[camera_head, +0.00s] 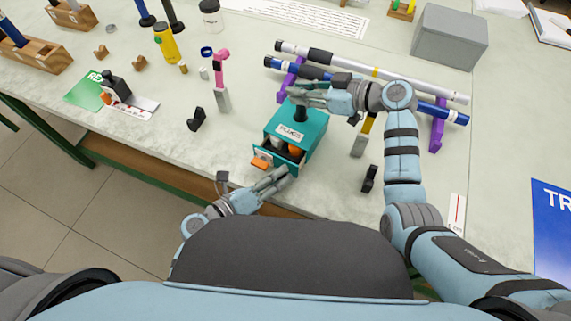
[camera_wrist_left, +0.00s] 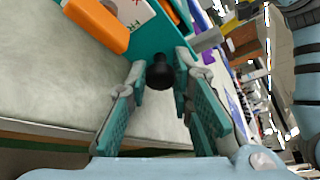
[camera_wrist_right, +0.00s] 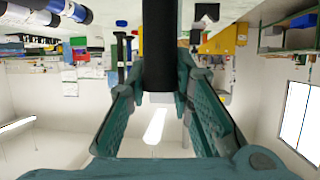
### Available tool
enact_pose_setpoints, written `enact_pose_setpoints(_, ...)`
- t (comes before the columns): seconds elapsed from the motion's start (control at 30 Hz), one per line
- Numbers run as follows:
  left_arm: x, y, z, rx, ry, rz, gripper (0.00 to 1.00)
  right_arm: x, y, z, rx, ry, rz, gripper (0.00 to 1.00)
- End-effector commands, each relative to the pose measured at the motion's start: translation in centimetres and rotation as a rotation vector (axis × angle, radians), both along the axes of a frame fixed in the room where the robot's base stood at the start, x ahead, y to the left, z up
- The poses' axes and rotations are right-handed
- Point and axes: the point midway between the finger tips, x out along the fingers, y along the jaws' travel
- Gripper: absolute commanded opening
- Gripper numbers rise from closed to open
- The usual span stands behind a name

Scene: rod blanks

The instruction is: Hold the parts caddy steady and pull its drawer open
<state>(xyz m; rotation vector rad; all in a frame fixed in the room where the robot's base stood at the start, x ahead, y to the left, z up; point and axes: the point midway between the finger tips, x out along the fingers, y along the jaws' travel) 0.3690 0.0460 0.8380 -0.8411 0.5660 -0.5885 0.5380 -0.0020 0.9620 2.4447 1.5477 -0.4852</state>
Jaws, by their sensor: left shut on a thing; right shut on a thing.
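The parts caddy (camera_head: 309,134) is a teal box labelled PLUGS, standing near the table's front edge. A black post (camera_head: 299,114) rises from its top. My right gripper (camera_head: 298,97) is shut on this post, which also shows between its fingers in the right wrist view (camera_wrist_right: 158,60). The drawer faces my left gripper and stands partly open, with orange pieces (camera_head: 295,150) showing inside. My left gripper (camera_head: 277,178) is shut on the drawer's black knob (camera_wrist_left: 159,72). An orange block (camera_wrist_left: 96,24) and a white label show at the drawer front.
A rack with purple supports (camera_head: 437,134) holds long rods behind and right of the caddy. A black clip-like part (camera_head: 369,179) stands right of the caddy, another (camera_head: 197,118) to the left. A grey box (camera_head: 450,40) stands at the back right.

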Motion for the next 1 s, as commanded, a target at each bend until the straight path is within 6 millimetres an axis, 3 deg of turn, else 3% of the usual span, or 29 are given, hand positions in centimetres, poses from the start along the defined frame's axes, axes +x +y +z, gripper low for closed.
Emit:
enact_pose_setpoints(0.1,-2.3,1.2,-0.2,0.005,0.003,0.001,0.00,0.0,-0.1,-0.1,-0.002,0.001,-0.001,0.00)
enact_pose_setpoints(0.2,-3.4,1.6,-0.1,0.003,0.001,0.001,0.00,0.0,-0.1,-0.1,-0.002,0.001,-0.001,0.00)
enact_pose_setpoints(0.5,-3.7,1.7,0.0,0.001,0.000,0.000,0.00,0.0,-0.1,-0.1,-0.003,-0.001,-0.001,0.00)
enact_pose_setpoints(0.53,-3.7,1.7,0.0,0.001,0.000,0.000,0.22,0.0,-0.1,-0.1,-0.003,-0.001,-0.001,0.00)
enact_pose_setpoints(0.6,-3.7,1.7,0.0,0.001,0.000,0.000,0.30,0.0,-0.1,-0.1,-0.003,-0.001,-0.001,0.00)
enact_pose_setpoints(1.0,-3.7,1.7,0.0,0.002,0.000,0.000,0.30,0.0,-0.1,-0.1,-0.002,0.000,-0.001,0.00)
